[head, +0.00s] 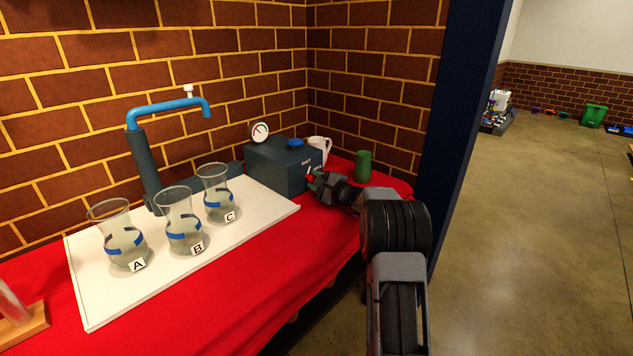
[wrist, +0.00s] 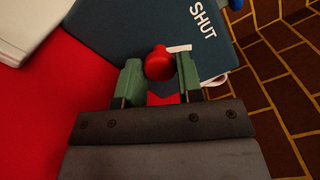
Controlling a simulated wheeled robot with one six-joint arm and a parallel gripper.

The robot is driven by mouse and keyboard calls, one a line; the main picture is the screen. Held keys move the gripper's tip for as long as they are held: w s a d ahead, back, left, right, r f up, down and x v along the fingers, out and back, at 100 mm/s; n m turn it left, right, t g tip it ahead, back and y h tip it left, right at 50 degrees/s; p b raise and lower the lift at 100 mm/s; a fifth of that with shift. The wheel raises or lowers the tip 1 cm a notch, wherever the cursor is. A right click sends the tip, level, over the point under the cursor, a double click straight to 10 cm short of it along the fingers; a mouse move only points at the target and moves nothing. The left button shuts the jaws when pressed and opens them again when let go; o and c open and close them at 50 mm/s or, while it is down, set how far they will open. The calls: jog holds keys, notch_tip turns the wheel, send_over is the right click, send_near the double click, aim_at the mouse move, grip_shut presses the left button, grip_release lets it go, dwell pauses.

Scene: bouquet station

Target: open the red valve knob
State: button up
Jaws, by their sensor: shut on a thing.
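The red valve knob (wrist: 159,64) sits on the front face of a dark blue-grey box (head: 270,165). In the wrist view the box face (wrist: 190,35) carries the word SHUT beside the knob. My gripper (wrist: 160,75) has one green finger on each side of the knob and is shut on it. In the head view my gripper (head: 315,180) reaches the box front from the right, and only a small bit of the red knob (head: 309,178) shows there. A white pointer mark lies right by the knob in the wrist view.
A gauge (head: 260,132) and a blue cap (head: 296,143) top the box. A white mug (head: 321,146) and a green cup (head: 363,166) stand right of it. Three glass vases, A (head: 124,240), B (head: 183,225) and C (head: 217,195), stand on a white board (head: 110,310) near a blue spout (head: 165,107).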

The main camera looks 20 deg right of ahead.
jog(key=m+p, duration=0.2)
jog(key=m, duration=0.4)
jog(key=shift+r, duration=0.15)
jog(key=m+p, duration=0.3)
jog(key=m, duration=0.3)
jog(key=shift+p, duration=0.35)
jog(key=shift+m, duration=0.3)
jog(key=o, duration=0.9)
jog(key=shift+o, duration=0.2)
jog(key=p+v, duration=0.1)
jog(key=v, duration=1.2)
jog(key=shift+s+d, duration=0.15)
jog(key=shift+s, duration=0.2)
